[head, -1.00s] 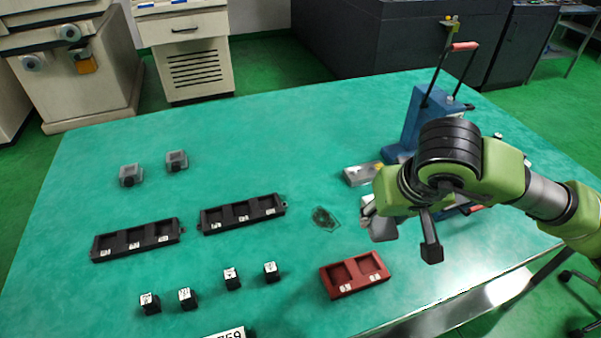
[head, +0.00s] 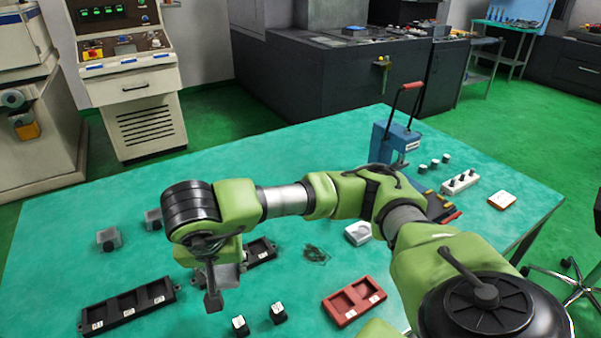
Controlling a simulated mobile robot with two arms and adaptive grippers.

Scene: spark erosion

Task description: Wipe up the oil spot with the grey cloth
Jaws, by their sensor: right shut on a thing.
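The oil spot (head: 316,254) is a small dark, streaky patch on the green table top, right of the black trays. My right gripper (head: 222,284) is left of the spot, near the black trays and apart from the spot. It is shut on a light grey thing (head: 228,274), which looks like the grey cloth and is partly hidden by the gripper. I cannot tell whether the cloth touches the table or a tray. My left gripper is out of view.
Black trays (head: 128,308) lie left of and behind the gripper. Black blocks (head: 278,313) stand in front, and a red tray (head: 354,301) lies to the right. A white dish (head: 358,233) is near the spot. A blue press (head: 395,140) stands at the back.

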